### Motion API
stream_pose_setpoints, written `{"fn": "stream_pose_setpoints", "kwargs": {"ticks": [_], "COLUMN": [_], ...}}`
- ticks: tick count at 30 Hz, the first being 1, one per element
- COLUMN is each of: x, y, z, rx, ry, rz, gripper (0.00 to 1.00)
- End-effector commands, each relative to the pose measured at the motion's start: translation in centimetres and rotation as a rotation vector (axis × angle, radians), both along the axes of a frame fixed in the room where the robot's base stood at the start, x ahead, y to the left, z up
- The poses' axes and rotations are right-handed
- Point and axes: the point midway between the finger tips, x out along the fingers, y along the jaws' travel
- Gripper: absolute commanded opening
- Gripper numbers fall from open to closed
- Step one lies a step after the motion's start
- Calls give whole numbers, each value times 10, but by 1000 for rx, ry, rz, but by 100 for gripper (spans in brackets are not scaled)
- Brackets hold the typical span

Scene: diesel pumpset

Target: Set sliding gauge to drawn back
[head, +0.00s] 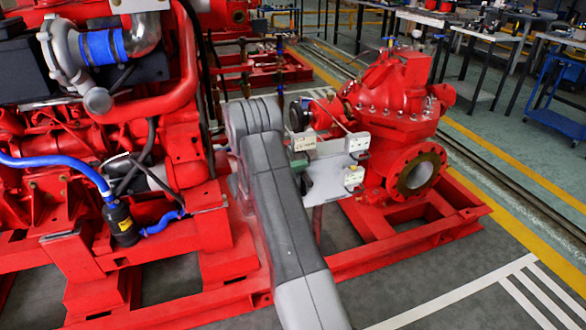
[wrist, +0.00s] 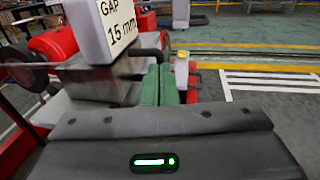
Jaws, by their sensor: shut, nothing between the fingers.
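A pale block (wrist: 108,30) labelled "GAP 15 mm" stands at the upper left of the wrist view, above a grey metal piece (wrist: 100,80). I cannot tell which part is the sliding gauge or how far it is drawn. In the head view, a light grey plate (head: 325,180) with small white blocks (head: 304,143) stands between the engine and the pump. My gripper (wrist: 160,84) shows green finger pads closed together with nothing between them, just right of the grey piece. Whether they touch it is unclear.
The red engine (head: 150,190) fills the left of the head view. The red pump (head: 395,100) with its round flange (head: 416,175) stands right of the plate on a red base frame (head: 400,240). Open floor with white stripes lies at the lower right. Workbenches stand behind.

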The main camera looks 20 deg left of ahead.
Motion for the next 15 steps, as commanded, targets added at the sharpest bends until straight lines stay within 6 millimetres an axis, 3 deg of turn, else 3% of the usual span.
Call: {"fn": "stream_pose_setpoints", "kwargs": {"ticks": [9,15], "x": [1,19], "y": [-2,-29], "z": [0,-1], "rx": [0,1], "ry": [0,-1], "rz": [-1,-4], "gripper": [0,0]}}
